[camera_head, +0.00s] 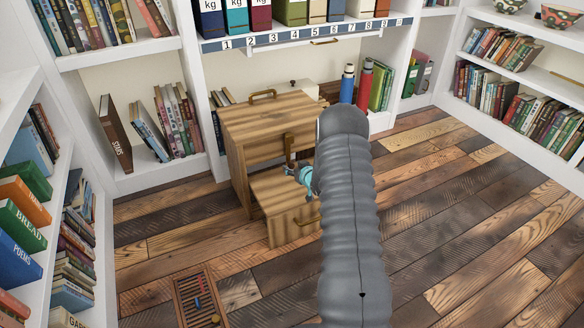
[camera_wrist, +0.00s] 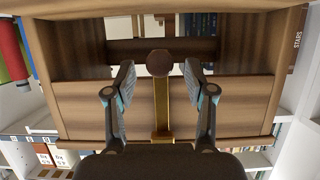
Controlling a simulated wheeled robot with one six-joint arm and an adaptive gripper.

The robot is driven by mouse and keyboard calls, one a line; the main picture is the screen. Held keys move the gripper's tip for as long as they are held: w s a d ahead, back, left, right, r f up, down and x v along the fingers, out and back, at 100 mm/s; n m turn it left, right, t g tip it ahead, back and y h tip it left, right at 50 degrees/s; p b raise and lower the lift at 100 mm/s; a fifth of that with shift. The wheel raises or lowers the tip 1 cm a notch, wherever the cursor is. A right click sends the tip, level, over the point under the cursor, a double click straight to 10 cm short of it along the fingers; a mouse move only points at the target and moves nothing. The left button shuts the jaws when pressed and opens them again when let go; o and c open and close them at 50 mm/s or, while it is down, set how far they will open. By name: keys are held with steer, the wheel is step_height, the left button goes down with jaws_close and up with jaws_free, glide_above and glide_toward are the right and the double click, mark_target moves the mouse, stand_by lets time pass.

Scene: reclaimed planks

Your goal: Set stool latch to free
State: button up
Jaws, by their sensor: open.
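The wooden stool (camera_head: 235,150) stands on the plank floor, with a lower step (camera_head: 285,215) in front of its upper part. My gripper (camera_head: 300,173) is close in front of the latch, partly hidden by my arm. In the wrist view my gripper (camera_wrist: 160,75) is open, its fingers on either side of the knob and bar, with gaps visible on both sides.
White shelves with books (camera_head: 175,120) stand behind and left. A blue bottle (camera_head: 347,84) and a red bottle (camera_head: 365,82) stand behind the stool. A slatted wooden tray (camera_head: 180,300) lies on the floor at front left. The floor (camera_head: 470,190) at right is clear.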

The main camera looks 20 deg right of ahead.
steer(key=shift+x, duration=0.85)
jaws_close()
